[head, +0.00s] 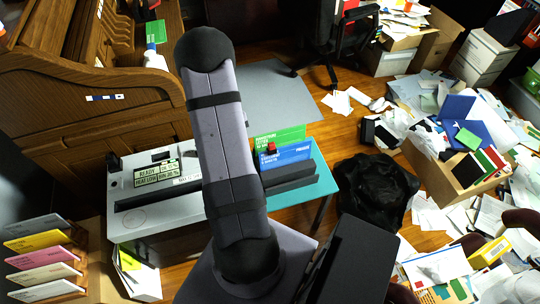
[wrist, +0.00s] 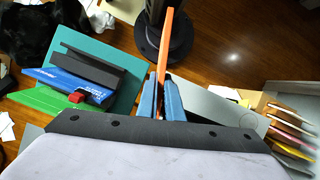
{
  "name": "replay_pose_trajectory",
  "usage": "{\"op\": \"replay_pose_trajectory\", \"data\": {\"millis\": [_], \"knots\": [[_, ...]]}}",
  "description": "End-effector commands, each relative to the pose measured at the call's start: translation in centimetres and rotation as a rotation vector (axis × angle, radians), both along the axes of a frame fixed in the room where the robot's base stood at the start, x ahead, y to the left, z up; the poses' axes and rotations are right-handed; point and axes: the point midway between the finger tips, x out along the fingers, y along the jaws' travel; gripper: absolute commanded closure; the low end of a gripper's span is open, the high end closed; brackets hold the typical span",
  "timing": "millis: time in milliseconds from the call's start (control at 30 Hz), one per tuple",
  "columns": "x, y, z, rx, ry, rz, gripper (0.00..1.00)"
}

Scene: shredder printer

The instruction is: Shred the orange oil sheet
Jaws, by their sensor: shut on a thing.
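In the wrist view, my gripper (wrist: 162,88) has its blue fingers closed on a thin orange sheet (wrist: 165,42), seen almost edge-on and standing out past the fingertips. In the head view, my arm hides the gripper and the sheet. A light grey machine (head: 128,226) has a long black slot bar (head: 145,198) and labels reading READY, HEAT LOW and BIN 30 %, so it looks like the shredder. Part of its grey top (wrist: 215,103) shows right of my fingers in the wrist view. The sheet appears apart from the slot, though its height is unclear.
A teal stand (head: 322,180) with blue and green panels (head: 285,157), a red piece and a black bar adjoins the machine. A rack of coloured sheets (head: 40,262) stands at lower left. A black bag-like heap (head: 370,190), boxes and loose papers clutter the right.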

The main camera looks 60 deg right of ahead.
Motion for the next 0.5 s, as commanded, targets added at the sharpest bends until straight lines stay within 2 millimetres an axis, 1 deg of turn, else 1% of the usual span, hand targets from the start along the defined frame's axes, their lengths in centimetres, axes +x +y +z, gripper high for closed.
{"op": "replay_pose_trajectory", "data": {"millis": [33, 100, 167, 200, 333, 400, 500], "knots": [[1.9, 1.7, 0.6, -0.003, 0.0, 0.006, 1.0], [4.0, 3.9, 1.3, -0.006, 0.001, 0.011, 1.0], [5.7, 5.9, 1.9, -0.009, 0.003, 0.027, 1.0], [6.8, 7.2, 2.3, -0.011, 0.004, 0.041, 1.0], [9.8, 11.7, 3.3, -0.017, 0.007, 0.11, 1.0], [10.9, 13.8, 3.8, -0.021, 0.008, 0.152, 1.0], [12.1, 16.3, 4.1, -0.024, 0.01, 0.215, 1.0]]}}
